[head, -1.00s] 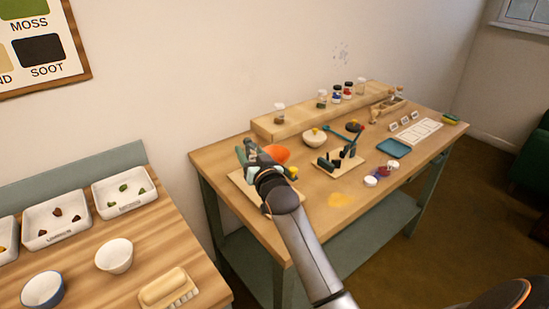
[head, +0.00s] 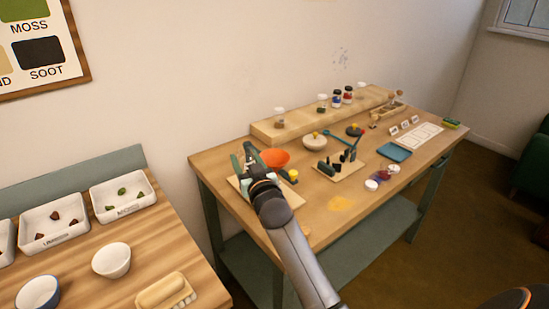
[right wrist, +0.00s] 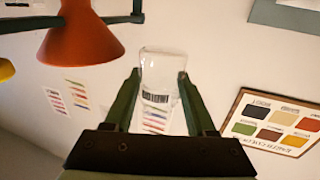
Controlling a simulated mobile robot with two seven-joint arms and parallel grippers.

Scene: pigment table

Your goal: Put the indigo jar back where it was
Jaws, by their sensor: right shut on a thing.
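My right gripper (head: 247,154) is over the near left part of the pigment table, beside an orange funnel (head: 275,158). In the right wrist view its fingers (right wrist: 158,95) are shut on a clear glass vessel (right wrist: 160,65); wall charts show through it. I cannot tell whether it is a pigment jar; no blue content shows in it. On the raised wooden shelf (head: 300,124) stands a small dark-lidded jar with blue (head: 336,98), next to a red one (head: 348,94). I cannot read any jar labels. My left gripper is not in view.
A board with dark tools (head: 340,168), a stone bowl (head: 313,139) and a blue tray (head: 394,151) crowd the table. The orange funnel (right wrist: 80,38) hangs close left in the wrist view.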

